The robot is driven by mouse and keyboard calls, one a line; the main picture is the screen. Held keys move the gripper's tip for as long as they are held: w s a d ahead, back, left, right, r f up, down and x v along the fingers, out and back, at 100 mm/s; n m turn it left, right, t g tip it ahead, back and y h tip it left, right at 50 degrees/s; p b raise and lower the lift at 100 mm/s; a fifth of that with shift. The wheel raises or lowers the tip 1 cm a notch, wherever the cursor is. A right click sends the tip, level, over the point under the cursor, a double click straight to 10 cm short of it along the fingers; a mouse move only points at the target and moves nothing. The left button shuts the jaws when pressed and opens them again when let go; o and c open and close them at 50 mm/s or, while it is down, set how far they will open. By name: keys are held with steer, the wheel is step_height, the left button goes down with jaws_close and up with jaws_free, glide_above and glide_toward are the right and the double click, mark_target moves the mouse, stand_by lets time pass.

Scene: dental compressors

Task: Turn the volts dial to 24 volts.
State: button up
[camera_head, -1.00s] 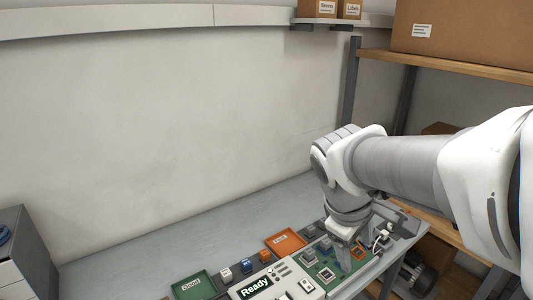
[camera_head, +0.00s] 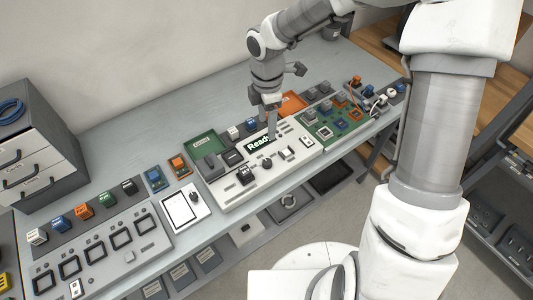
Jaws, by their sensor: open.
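A white console (camera_head: 292,157) with a lit "Ready" display (camera_head: 257,143) stands on the bench. A small dark round knob (camera_head: 267,163) is on its front part, below the display. A smaller white unit (camera_head: 180,212) to its left has a dark knob (camera_head: 194,197) at its right edge. No label is readable, so I cannot tell which knob is the volts dial or where it points. My gripper (camera_head: 271,128) is open and points down over the console. It overlaps the display's right end in the picture, apart from both knobs.
A green tray (camera_head: 203,145) and an orange tray (camera_head: 293,103) lie behind the console. A green circuit board (camera_head: 333,124) is at its right. A grey panel (camera_head: 100,250) with several square sockets is at the left. A drawer cabinet (camera_head: 38,150) stands at the back left.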

mark_target(267, 161)
step_height(267, 161, down, 17)
steer(key=shift+r+b, duration=0.1)
steer(key=shift+b, duration=0.2)
jaws_close()
stand_by(0.4)
